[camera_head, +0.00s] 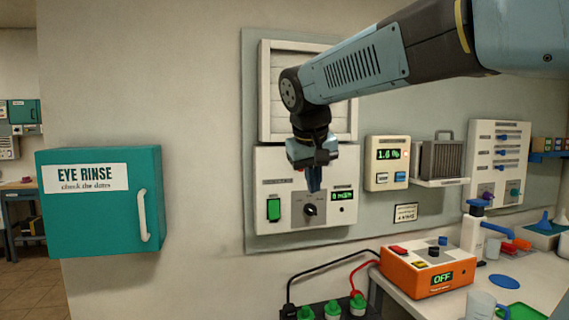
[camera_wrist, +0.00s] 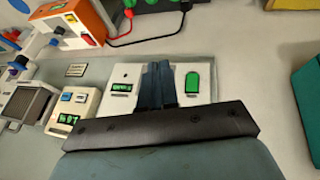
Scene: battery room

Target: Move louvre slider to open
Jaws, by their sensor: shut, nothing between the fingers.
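A white slatted louvre (camera_head: 283,75) is mounted on the grey wall board, partly hidden behind my arm. Below it is a white control box (camera_head: 270,170) with a green switch, a black dial knob and a small green display. My gripper (camera_head: 314,188) is shut and empty, pointing down in front of this box just above the knob; I cannot tell if they touch. In the wrist view my shut fingers (camera_wrist: 159,68) cover the middle of the box. A white panel with several blue sliders (camera_head: 508,150) is at the right. I cannot tell which control is the louvre slider.
A meter (camera_head: 386,163) reading about 1.6 % and a grey filter unit (camera_head: 440,160) are right of the box. A teal eye rinse cabinet (camera_head: 98,220) juts out at left. An orange device (camera_head: 430,265) with cables stands on the bench below.

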